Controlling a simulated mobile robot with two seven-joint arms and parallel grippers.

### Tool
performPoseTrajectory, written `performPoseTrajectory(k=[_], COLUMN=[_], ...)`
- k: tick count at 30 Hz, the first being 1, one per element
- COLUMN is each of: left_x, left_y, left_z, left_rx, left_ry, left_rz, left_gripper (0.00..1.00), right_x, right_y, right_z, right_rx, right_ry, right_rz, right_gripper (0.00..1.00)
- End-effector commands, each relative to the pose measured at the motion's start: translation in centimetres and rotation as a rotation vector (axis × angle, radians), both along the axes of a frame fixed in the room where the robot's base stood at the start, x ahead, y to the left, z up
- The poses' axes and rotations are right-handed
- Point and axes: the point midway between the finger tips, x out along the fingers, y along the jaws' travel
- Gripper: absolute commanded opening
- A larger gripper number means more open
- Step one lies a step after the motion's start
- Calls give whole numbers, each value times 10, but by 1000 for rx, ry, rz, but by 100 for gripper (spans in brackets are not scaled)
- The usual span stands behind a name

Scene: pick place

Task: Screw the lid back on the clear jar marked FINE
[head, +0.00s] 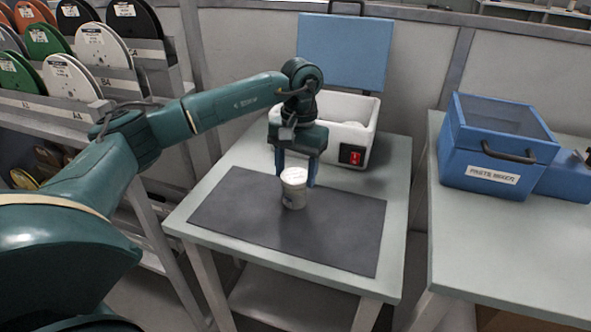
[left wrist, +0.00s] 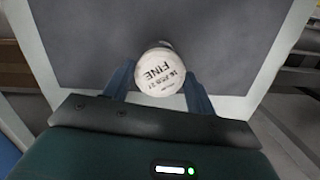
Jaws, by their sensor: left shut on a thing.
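A small pale jar (head: 294,197) stands upright on the dark mat (head: 235,213). A white lid (head: 294,175) sits at its top. In the left wrist view the lid (left wrist: 160,73) is seen from above, and its printed text includes FINE. Only a sliver of the jar shows past the lid there. My left gripper (head: 296,180) points down with its blue fingers on either side of the lid, shut on it. It also shows in the left wrist view (left wrist: 160,86). Whether the lid is seated on the thread cannot be told. My right gripper is not in view.
A white box (head: 350,141) with a red switch stands behind the mat, and a blue panel (head: 343,50) rises behind it. A blue parts mixer (head: 495,150) is on the right table. Spool racks (head: 90,60) stand left. The mat's front is clear.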

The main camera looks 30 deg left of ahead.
Motion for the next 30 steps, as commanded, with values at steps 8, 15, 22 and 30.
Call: performPoseTrajectory(k=[8, 15, 22, 30], left_x=[1, 0, 0, 0], left_y=[-1, -1, -1, -1], left_z=[-1, 0, 0, 0], left_rx=[0, -1, 0, 0], left_ry=[-4, -1, -1, -1], left_rz=[-220, -353, -349, -347], left_gripper=[41, 41, 64, 82], right_x=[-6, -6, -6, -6], right_y=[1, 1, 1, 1], right_z=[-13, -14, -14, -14], right_rx=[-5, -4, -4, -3], right_ry=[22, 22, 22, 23], right_rz=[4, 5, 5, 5], right_gripper=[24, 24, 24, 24])
